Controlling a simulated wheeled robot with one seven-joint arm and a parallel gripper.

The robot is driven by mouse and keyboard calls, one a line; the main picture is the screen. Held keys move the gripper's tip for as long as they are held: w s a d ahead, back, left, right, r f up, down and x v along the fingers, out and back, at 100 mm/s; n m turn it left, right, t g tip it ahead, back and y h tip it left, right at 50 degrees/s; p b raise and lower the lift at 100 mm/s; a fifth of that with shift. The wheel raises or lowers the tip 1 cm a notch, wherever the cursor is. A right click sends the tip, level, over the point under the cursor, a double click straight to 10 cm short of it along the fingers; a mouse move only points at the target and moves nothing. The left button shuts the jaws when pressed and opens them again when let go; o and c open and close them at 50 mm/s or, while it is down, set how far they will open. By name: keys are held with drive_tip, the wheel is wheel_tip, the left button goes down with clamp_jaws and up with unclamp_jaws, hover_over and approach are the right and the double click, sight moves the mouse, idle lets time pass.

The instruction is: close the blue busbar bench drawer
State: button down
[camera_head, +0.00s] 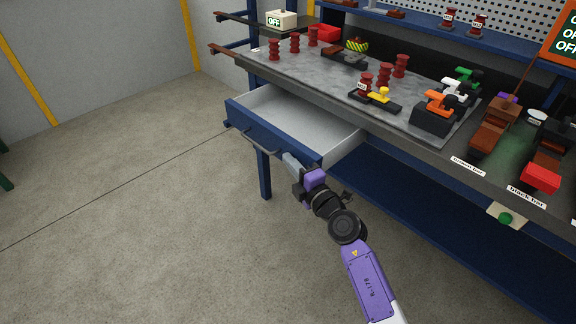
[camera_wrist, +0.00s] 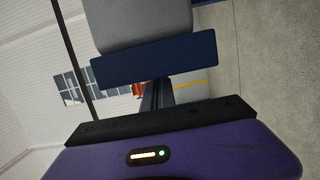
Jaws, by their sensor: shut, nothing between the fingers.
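The blue drawer (camera_head: 275,133) of the bench is pulled out, its pale grey inside (camera_head: 290,115) visible and empty. A thin bar handle (camera_head: 257,142) runs along its blue front. My gripper (camera_head: 288,158) is shut and empty, at the right part of the drawer front near the handle's right end. I cannot tell whether the fingertips touch the front. In the wrist view, a grey block with a dark blue face (camera_wrist: 155,62) fills the upper middle, and I cannot tell what it belongs to.
The bench top (camera_head: 330,80) above the drawer holds dark red insulators (camera_head: 385,74), clamps (camera_head: 437,105) and small parts. A blue bench leg (camera_head: 264,175) stands below the drawer. A blue lower shelf (camera_head: 430,195) lies to the right. The floor (camera_head: 130,220) at left is clear.

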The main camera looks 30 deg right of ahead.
sight(332, 143)
drive_tip(key=w+d, duration=0.2)
drive_tip(key=d, duration=0.4)
drive_tip(key=w+d+b, duration=0.1)
drive_tip(key=d, duration=0.4)
drive_tip(key=w+d+b, duration=0.1)
drive_tip(key=w+d, duration=0.1)
drive_tip(key=d, duration=0.4)
drive_tip(key=shift+w+d, duration=0.35)
drive_tip(key=shift+a, duration=0.1)
